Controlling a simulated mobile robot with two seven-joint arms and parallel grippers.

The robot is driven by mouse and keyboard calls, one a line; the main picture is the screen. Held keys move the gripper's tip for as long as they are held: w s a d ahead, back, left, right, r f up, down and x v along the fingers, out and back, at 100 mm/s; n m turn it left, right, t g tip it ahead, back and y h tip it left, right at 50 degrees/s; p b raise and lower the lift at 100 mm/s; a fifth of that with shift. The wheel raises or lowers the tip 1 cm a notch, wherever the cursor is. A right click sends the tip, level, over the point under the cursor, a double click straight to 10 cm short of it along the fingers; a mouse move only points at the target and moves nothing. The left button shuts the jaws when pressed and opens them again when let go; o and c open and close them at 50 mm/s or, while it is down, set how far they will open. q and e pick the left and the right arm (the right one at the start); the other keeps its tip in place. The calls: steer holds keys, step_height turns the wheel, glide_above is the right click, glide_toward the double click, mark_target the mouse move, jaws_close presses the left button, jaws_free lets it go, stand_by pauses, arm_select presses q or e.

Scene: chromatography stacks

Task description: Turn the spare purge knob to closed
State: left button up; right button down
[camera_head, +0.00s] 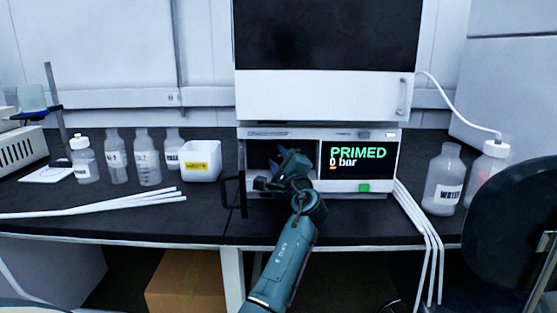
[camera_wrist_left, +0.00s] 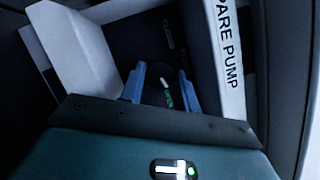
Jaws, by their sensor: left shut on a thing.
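The white pump unit (camera_head: 318,135) stands on the dark bench, with a lit screen (camera_head: 358,158) reading PRIMED and 0 bar. My left gripper (camera_head: 283,163) reaches into the dark recess at the left of its front. In the left wrist view, my left gripper's two blue fingers (camera_wrist_left: 161,90) are shut on a dark knob (camera_wrist_left: 165,84) bearing a white mark and green lettering. A white strip beside it reads "PARE PUMP" (camera_wrist_left: 230,55). In the head view the knob is hidden behind my gripper. My right gripper is not in view.
A dark handle-like frame (camera_head: 232,190) sticks out at the pump's left. Several bottles and a white tub (camera_head: 200,163) stand to the left, with white tubes (camera_head: 100,205) before them. Bottles stand at the right, near a dark chair (camera_head: 510,220). A large white-and-black unit (camera_head: 320,95) sits above.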

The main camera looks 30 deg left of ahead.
arm_select(q)
steer(key=n+g+p, duration=0.1)
steer(key=n, duration=0.2)
steer(key=shift+r, duration=0.2)
steer(key=n+p, duration=0.1)
steer(key=n+g+h+p, duration=0.1)
steer(key=n, duration=0.1)
steer(key=shift+r+n, duration=0.2)
steer(key=shift+n, duration=0.1)
steer(key=shift+r+n+g+h+p, duration=0.1)
steer(key=shift+n+g+h+p, duration=0.2)
steer(key=shift+n+h+p, duration=0.55)
steer(key=shift+n+p, duration=0.75)
steer(key=shift+n, duration=0.3)
steer(key=shift+n+h+p, duration=0.95)
steer(key=shift+n+p, duration=0.55)
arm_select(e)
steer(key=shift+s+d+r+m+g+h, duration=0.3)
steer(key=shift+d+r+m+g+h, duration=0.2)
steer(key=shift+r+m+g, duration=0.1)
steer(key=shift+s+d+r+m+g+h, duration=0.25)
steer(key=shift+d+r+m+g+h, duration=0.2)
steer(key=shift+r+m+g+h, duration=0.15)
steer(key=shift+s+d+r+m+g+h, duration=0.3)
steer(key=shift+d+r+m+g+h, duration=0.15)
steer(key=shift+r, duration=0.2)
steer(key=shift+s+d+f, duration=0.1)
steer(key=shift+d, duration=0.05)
